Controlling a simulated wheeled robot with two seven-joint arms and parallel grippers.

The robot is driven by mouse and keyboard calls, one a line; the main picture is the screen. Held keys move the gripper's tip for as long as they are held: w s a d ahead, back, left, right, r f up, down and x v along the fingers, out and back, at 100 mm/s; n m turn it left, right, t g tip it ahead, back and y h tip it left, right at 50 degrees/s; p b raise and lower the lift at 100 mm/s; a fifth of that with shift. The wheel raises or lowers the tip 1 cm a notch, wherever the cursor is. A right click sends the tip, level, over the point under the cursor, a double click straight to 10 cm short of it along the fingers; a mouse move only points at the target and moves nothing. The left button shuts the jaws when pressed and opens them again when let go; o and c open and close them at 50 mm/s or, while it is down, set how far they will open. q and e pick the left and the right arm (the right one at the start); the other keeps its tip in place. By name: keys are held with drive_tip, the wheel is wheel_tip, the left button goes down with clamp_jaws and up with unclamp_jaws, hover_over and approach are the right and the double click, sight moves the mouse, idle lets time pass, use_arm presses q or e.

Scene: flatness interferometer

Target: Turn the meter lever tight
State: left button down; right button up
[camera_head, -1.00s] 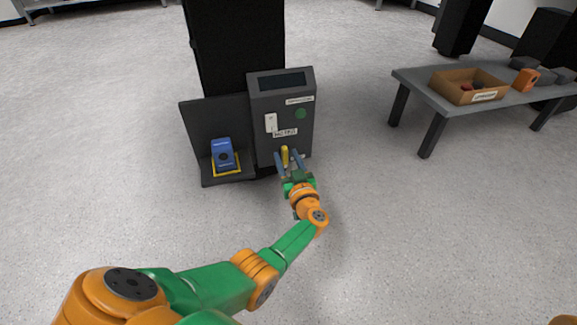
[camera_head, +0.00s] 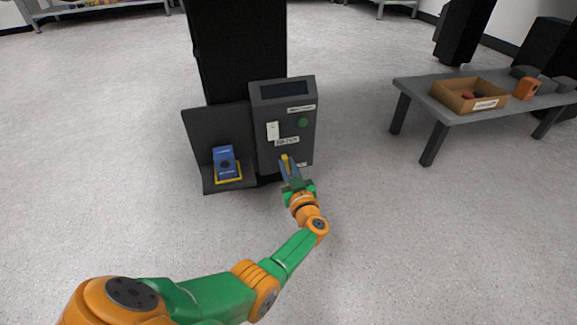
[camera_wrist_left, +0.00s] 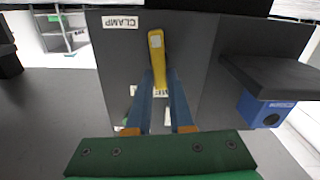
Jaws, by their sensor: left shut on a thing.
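The yellow lever (camera_head: 284,157) sticks out from the lower front of a dark grey cabinet (camera_head: 264,100). My right gripper is not in view.
The cabinet front carries a green round button (camera_head: 303,123) and a dark screen (camera_head: 284,89). A grey table (camera_head: 450,118) at the right holds a cardboard box (camera_head: 455,101) and an orange device (camera_head: 526,88). The floor around the cabinet is clear.

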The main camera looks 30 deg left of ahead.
use_arm(q)
drive_tip(key=n, duration=0.6)
drive_tip(key=shift+s+a+f, duration=0.25)
drive_tip(key=shift+s+f, duration=0.1)
drive_tip(key=n, duration=0.1)
drive_tip(key=n+b, duration=0.1)
drive_tip(key=n, duration=0.3)
drive_tip(key=shift+s+a+f+b, duration=0.15)
drive_tip(key=shift+s+f+b, duration=0.05)
drive_tip(key=shift+f+b, duration=0.15)
drive_tip(key=shift+f+n+b, duration=0.15)
drive_tip(key=shift+n+b, duration=0.2)
drive_tip(key=shift+n, duration=1.25)
drive_tip(key=c, duration=0.8)
unclamp_jaws()
